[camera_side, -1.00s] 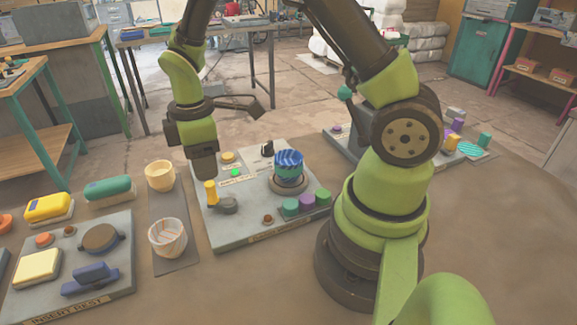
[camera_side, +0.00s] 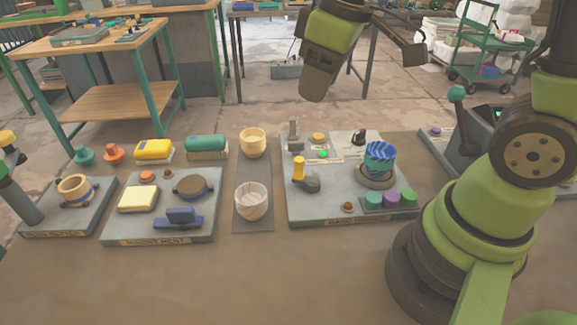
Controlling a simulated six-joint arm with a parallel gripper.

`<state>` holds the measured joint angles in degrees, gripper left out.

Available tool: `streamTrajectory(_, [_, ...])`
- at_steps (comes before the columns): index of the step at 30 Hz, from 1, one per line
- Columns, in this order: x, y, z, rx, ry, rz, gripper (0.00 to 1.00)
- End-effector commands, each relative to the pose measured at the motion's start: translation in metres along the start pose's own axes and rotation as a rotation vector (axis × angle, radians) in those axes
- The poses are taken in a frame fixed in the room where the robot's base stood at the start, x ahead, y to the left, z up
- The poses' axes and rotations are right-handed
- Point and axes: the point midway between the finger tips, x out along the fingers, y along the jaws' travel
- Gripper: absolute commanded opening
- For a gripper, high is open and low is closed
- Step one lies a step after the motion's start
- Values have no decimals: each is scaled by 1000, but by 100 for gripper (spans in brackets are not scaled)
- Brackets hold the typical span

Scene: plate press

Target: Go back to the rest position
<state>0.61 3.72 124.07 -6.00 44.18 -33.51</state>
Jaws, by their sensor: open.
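My gripper (camera_side: 318,88) hangs in the air at the top of the side view, jaws down and empty. It is raised well clear of the grey plate (camera_side: 300,209), which stands below it and a little nearer the camera. On that plate stand a yellow-topped handle (camera_side: 299,170), a lit green button (camera_side: 323,154) and a blue striped cup (camera_side: 380,157) on a round seat. The gap between the fingertips is hard to make out. No marker for the rest position shows.
A plate marked "INSERT NEST" (camera_side: 115,228) holds a pale yellow block (camera_side: 138,199) and a dark disc (camera_side: 192,187). Two cups, one tan (camera_side: 252,143) and one pale (camera_side: 251,202), stand on a dark strip (camera_side: 252,222). The front tabletop is clear.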

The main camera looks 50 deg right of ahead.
Motion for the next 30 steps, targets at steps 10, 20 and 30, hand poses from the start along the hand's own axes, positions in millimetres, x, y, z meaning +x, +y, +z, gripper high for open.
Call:
streamTrajectory(10, [-83, -38, 58, 488, 292, -66, 45])
streamTrajectory(20, [-96, -52, 82, 658, 381, -131, 45])
streamTrajectory(30, [-96, -52, 81, 657, 381, -131, 45])
